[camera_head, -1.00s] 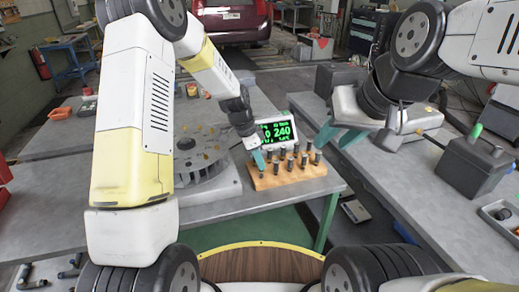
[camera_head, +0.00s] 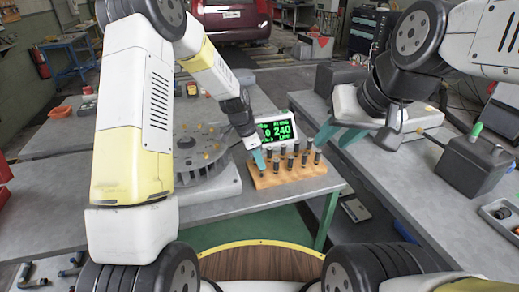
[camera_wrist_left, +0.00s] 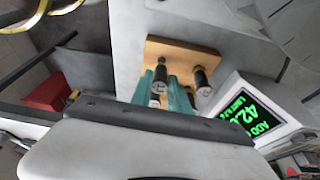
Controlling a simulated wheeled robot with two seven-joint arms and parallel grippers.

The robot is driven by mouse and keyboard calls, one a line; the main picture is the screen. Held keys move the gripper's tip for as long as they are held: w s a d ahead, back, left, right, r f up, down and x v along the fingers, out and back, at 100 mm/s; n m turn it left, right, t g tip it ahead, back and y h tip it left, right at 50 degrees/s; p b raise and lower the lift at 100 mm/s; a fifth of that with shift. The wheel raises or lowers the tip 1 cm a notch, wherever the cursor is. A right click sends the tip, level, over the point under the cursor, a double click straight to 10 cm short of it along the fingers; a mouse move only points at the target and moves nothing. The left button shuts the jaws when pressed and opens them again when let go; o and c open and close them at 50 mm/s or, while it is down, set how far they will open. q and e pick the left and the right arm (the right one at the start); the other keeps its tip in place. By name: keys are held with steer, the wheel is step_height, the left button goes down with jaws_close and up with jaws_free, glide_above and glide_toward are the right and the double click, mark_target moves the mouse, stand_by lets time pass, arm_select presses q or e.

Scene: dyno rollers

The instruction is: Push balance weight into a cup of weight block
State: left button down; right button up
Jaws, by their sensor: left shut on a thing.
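A wooden weight block (camera_head: 285,177) holds several dark cylindrical balance weights (camera_head: 304,160) standing upright on the grey table. My left gripper (camera_head: 259,160) is at the block's left end, with its teal fingers pointing down. In the left wrist view, the block (camera_wrist_left: 180,50) shows behind the teal fingers (camera_wrist_left: 172,92), which are shut on a dark weight (camera_wrist_left: 159,80). Another weight (camera_wrist_left: 201,78) stands just to the right of the fingers. The lower end of the held weight is hard to make out. My right gripper (camera_head: 338,138) is open and empty, right of the block.
A display with green digits (camera_head: 283,130) stands behind the block. A grey round slotted device (camera_head: 205,160) is on the left. A dark grey box (camera_head: 475,165) stands on the right table. The table in front of the block is narrow.

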arm_select(q)
steer(key=shift+f, duration=0.55)
steer(key=c, duration=1.2)
jaws_free()
steer(key=shift+o, duration=0.2)
steer(key=s+a+r+n+t, duration=0.1)
steer(key=s+a+r+n, duration=0.15)
steer(key=r, duration=0.65)
steer(key=s+a+r+n+t, duration=0.15)
steer(key=s+a+r, duration=0.25)
steer(key=r, duration=0.5)
steer(key=s+a+r+n+t, duration=0.1)
steer(key=s+a+r+n, duration=0.1)
steer(key=s, duration=0.4)
steer(key=s+a+r+n, duration=0.2)
steer(key=s+r+n, duration=0.2)
steer(key=s, duration=0.3)
steer(key=s+a+r+n+t+y, duration=0.1)
steer(key=s+a+r+n, duration=0.2)
steer(key=s, duration=0.4)
steer(key=shift+r+n+t, duration=0.25)
steer(key=shift+n+t, duration=0.1)
steer(key=shift+n, duration=0.25)
